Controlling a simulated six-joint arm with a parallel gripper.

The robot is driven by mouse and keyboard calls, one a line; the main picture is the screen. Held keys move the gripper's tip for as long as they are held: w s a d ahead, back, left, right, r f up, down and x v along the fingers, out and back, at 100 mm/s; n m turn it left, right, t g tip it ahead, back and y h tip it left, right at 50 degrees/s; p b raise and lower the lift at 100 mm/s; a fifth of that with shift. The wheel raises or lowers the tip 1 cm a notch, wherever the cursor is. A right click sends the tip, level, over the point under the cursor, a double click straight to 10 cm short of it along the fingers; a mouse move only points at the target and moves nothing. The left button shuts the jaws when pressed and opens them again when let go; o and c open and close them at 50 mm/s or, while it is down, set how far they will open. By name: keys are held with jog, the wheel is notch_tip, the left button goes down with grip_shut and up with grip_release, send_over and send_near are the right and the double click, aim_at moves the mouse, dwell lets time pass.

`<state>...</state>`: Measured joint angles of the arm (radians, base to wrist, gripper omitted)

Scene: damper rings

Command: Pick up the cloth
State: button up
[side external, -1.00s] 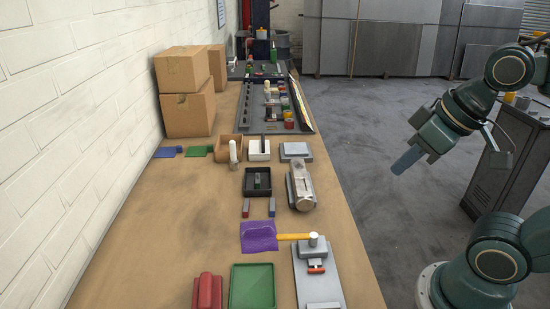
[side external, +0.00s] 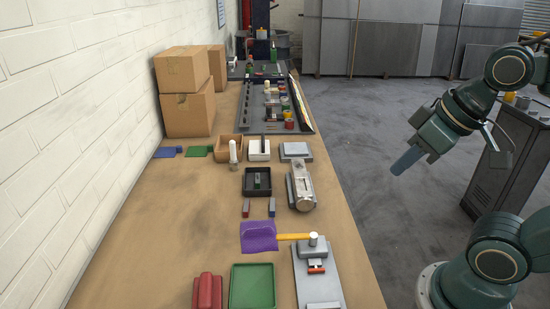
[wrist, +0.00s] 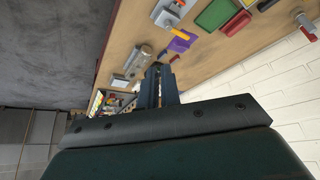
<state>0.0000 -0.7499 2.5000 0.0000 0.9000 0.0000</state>
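A purple cloth (side external: 258,238) lies on the brown bench, against the yellow handle of a hammer (side external: 296,237). The cloth also shows in the wrist view (wrist: 180,44), near the top. My gripper (side external: 403,163) hangs above the floor to the right of the bench, well apart from the cloth. Its dark fingers (wrist: 160,72) show in the wrist view with nothing clearly held. How far apart the fingertips are is unclear.
A green tray (side external: 251,287) and a red object (side external: 207,291) sit nearer than the cloth. A grey plate (side external: 318,272) lies to its right. A metal cylinder part (side external: 302,188) and a black tray (side external: 257,182) lie beyond. Bench left of the cloth is clear.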

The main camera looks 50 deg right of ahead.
jog(key=o, duration=0.7)
jog(key=shift+c, duration=0.2)
jog(key=w+a+f+m+g+y, duration=0.15)
jog(key=w+f+m, duration=0.25)
jog(key=w+m, duration=0.95)
jog(key=w+a+f+m+g+y, duration=0.1)
jog(key=w+f+m+y, duration=0.1)
jog(key=w+f+m, duration=0.9)
jog(key=shift+f+m, duration=0.35)
jog(key=shift+m, duration=0.5)
jog(key=shift+f, duration=0.1)
send_over(271, 228)
jog(key=shift+f, duration=3.85)
jog(key=shift+f, duration=0.1)
